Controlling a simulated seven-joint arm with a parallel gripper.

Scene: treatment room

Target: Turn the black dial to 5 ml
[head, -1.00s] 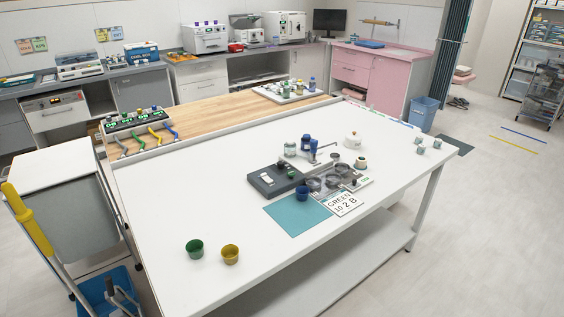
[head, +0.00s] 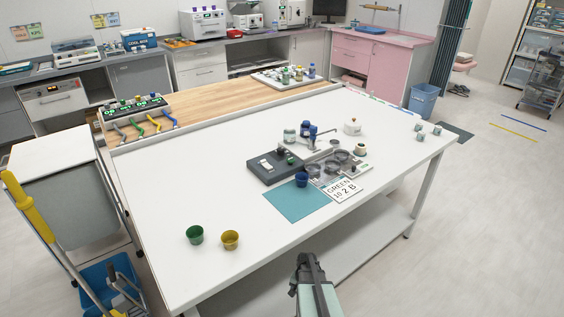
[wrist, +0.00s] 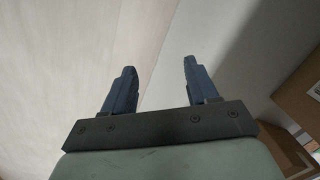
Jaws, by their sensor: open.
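A dark grey box (head: 263,173) lies on the white table at the back edge of a teal mat (head: 297,202). A small black knob (head: 289,158) stands on its top, which looks like the dial. A small white label or display (head: 266,162) is beside it. The dial's markings are too small to read. My gripper (head: 306,262) is at the bottom of the head view, in front of the table's near edge and well apart from the box. In the wrist view my gripper (wrist: 160,80) is open, with nothing between its two blue fingers.
Green (head: 194,235) and yellow (head: 230,240) cups stand front left. The table's (head: 190,180) left half is mostly clear. A cardboard box (wrist: 300,95) shows in the wrist view.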

